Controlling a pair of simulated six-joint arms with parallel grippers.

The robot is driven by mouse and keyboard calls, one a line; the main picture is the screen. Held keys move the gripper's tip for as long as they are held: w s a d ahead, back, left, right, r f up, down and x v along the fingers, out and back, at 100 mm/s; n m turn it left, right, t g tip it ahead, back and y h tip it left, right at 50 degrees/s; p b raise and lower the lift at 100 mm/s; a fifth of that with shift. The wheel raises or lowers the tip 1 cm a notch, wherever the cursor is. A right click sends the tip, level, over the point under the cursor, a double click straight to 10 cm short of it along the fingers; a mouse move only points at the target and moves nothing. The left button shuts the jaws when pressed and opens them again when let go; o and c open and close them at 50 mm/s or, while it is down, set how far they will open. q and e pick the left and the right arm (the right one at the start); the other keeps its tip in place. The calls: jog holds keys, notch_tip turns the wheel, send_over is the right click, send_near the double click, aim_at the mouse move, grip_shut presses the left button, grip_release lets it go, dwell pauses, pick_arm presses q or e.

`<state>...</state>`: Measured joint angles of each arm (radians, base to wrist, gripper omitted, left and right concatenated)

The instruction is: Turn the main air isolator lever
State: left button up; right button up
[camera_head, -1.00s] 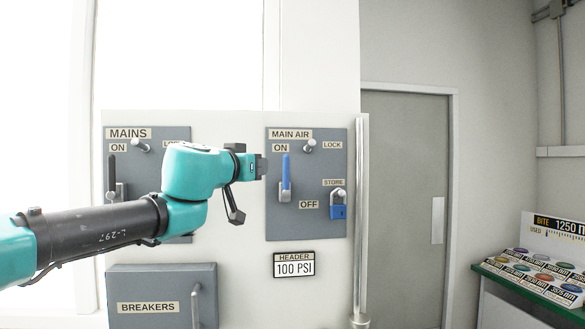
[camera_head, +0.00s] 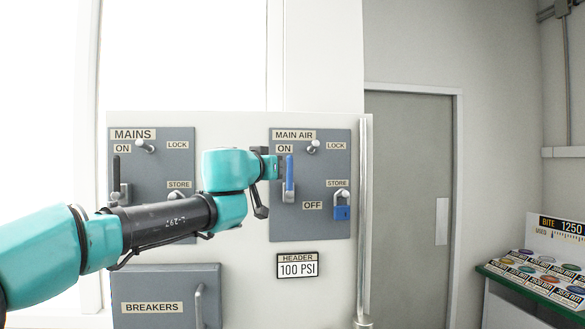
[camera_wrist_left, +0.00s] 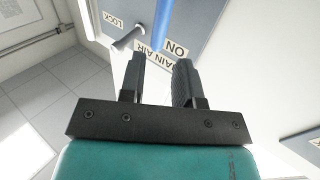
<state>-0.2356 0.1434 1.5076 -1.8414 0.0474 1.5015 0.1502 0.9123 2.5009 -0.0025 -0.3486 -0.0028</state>
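The main air isolator lever (camera_head: 289,172) has a blue handle. It stands upright beside the ON label on the grey MAIN AIR panel (camera_head: 335,222). My left gripper (camera_head: 280,165) is at the lever's left side in the head view. In the left wrist view, my left gripper (camera_wrist_left: 160,64) has its two black fingers apart with nothing held between them. The blue lever (camera_wrist_left: 163,24) shows just beyond the fingertips, in line with the gap. Whether a finger touches it I cannot tell. My right gripper is out of view.
A lock peg (camera_head: 313,147) sticks out at the upper right of the panel. A blue padlock (camera_head: 342,212) hangs at STORE. The MAINS panel (camera_head: 183,140) is to the left, partly behind my arm. A HEADER gauge sign (camera_head: 297,265) is below.

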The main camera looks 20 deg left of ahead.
aim_at(288, 167)
pick_arm(q)
jog(key=shift+w+d+f, duration=0.1)
jog(key=shift+w+d, duration=0.25)
jog(key=shift+w, duration=1.35)
jog(key=shift+w+d+r, duration=0.1)
jog(key=shift+w+d, duration=0.25)
jog(key=shift+w, duration=1.3)
jog(key=shift+w+d+f, duration=0.1)
jog(key=shift+w+d, duration=0.25)
jog(key=shift+w, duration=1.35)
jog(key=shift+c, duration=0.3)
grip_shut()
